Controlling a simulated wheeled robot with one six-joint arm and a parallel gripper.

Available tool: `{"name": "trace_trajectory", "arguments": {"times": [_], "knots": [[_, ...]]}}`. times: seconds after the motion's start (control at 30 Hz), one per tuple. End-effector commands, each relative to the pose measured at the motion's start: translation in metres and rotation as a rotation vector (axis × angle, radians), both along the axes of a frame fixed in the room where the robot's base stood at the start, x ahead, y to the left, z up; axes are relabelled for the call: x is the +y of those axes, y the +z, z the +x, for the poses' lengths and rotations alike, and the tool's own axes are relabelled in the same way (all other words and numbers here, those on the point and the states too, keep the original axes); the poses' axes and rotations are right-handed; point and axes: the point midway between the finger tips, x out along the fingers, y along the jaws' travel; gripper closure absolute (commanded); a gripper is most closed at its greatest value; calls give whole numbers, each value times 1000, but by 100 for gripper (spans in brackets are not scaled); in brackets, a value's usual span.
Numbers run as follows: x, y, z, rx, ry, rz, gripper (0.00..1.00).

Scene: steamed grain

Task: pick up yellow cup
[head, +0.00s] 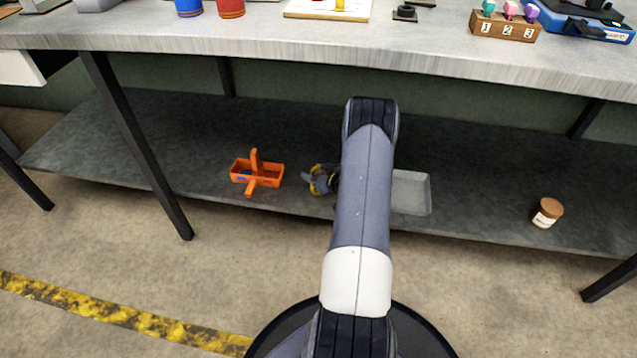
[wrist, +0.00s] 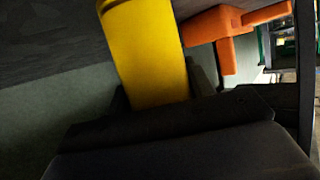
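The yellow cup (wrist: 148,50) fills the upper middle of the wrist view, right in front of my gripper's dark palm. A dark finger shows at each side of the cup's near end, close against it. I cannot tell if the fingers press on it. In the head view a little yellow of the cup (head: 318,181) shows at my gripper (head: 321,180), low over the front part of the lower shelf. My arm and gripper hide most of that spot.
An orange tool caddy (head: 266,180) stands on the lower shelf (head: 480,185) just left of my gripper. A grey tray (head: 412,193) is to the right, partly behind my arm. A brown-lidded jar (head: 547,212) stands farther right. The workbench top (head: 290,42) overhangs the shelf.

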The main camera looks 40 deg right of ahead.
Motion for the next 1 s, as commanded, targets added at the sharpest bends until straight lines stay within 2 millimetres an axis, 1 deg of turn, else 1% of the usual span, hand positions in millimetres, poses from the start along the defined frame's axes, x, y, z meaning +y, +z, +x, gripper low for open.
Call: {"name": "trace_trajectory", "arguments": {"times": [0.03,0.3,0.47,0.57,0.67,0.9,1.0], "knots": [[0,0,0,0,0,0,54],[0,0,0,0,0,0,76],[0,0,0,-1,0,0,76],[0,4,0,-1,0,-1,76],[0,18,0,-2,0,-2,76],[0,68,0,-2,1,-2,76],[0,85,0,-2,1,-2,76]]}}
